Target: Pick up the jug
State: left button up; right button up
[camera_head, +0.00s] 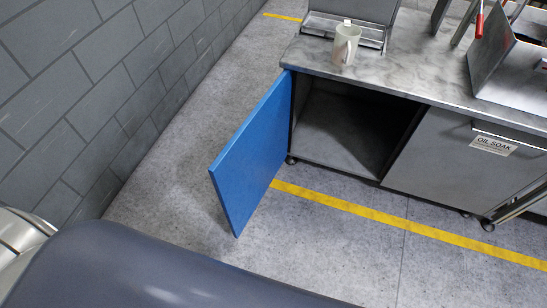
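A pale whitish jug (345,45) with a handle stands upright on the grey metal worktop, near its left end. A small white piece shows at its top. Neither of my grippers shows in the head view. A silvery rounded part at the lower left and a dark rounded surface along the bottom are near the camera, and nothing there is touching the jug.
The worktop (420,85) has a metal rack behind the jug and a metal box (510,65) at the right. Below, a blue door (250,155) stands open into the floor space. A block wall (90,85) runs along the left. Floor in front is clear.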

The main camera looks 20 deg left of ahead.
aim_at(346, 49)
jog(key=j+z, duration=0.45)
jog(key=j, duration=0.15)
jog(key=j+z, duration=0.45)
jog(key=j, duration=0.65)
jog(key=k+j+z, duration=0.1)
jog(key=j, duration=0.35)
jog(key=k+j, duration=0.15)
jog(key=j, duration=0.35)
jog(key=k+j+z, duration=0.1)
jog(key=j, duration=0.4)
